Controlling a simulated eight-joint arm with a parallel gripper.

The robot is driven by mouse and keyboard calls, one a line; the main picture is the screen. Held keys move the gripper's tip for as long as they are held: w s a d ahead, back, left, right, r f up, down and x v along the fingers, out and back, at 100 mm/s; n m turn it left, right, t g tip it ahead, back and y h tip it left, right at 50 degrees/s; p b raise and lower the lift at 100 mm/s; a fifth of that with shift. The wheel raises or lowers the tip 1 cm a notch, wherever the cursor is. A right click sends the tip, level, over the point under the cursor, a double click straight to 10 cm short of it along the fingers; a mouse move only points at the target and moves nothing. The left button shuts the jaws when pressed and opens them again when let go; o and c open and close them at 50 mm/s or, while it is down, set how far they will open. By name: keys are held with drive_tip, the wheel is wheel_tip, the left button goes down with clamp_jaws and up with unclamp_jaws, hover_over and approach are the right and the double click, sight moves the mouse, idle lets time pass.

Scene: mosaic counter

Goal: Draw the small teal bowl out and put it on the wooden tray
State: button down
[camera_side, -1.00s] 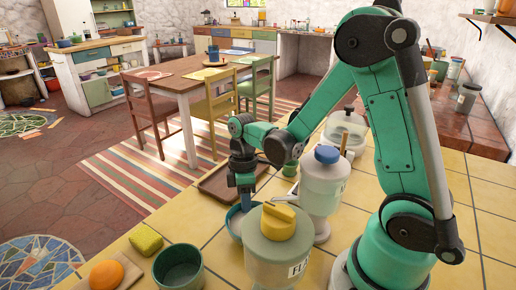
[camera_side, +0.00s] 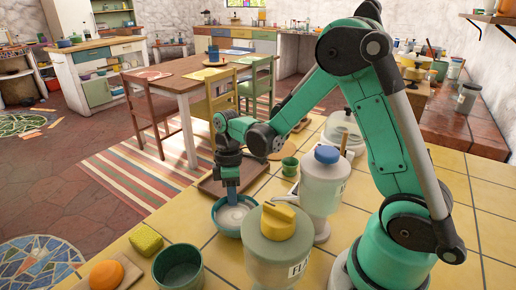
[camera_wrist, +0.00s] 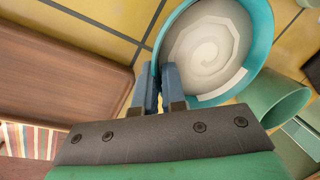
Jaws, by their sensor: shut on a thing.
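The small teal bowl (camera_side: 219,224) has a pale, swirled inside and shows at the lower centre of the side view, left of the large yellow-lidded canister (camera_side: 280,245). In the wrist view the bowl (camera_wrist: 262,52) fills the upper right. My gripper (camera_side: 231,204) points down and is shut on the bowl's near rim; the two blue fingers (camera_wrist: 160,88) meet the rim in the wrist view. I cannot tell clearly how high the bowl is. The brown wooden tray (camera_side: 254,177) lies just behind the bowl, partly hidden by my arm; it also fills the wrist view's left (camera_wrist: 60,75).
A blue-lidded canister (camera_side: 322,185) stands right of the bowl, and a small green cup (camera_side: 289,167) beyond it. A dark green pot (camera_side: 178,268), a yellow sponge (camera_side: 145,238) and an orange item on a board (camera_side: 106,274) sit at front left. The tray's visible surface is empty.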

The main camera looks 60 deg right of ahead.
drive_tip(key=shift+w, duration=0.3)
drive_tip(key=c, duration=0.9)
unclamp_jaws()
drive_tip(key=shift+o, duration=0.2)
drive_tip(key=v, duration=0.5)
drive_tip(key=shift+r, duration=0.3)
drive_tip(key=s+a+r+m+t+h, duration=0.1)
drive_tip(key=s+a+r+m+t, duration=0.2)
drive_tip(key=s+r+m+t, duration=0.3)
drive_tip(key=m+t, duration=0.2)
drive_tip(key=shift+s+a+r+t+h, duration=0.15)
drive_tip(key=shift+s+a+t+h, duration=0.05)
drive_tip(key=shift+a+t+h, duration=0.2)
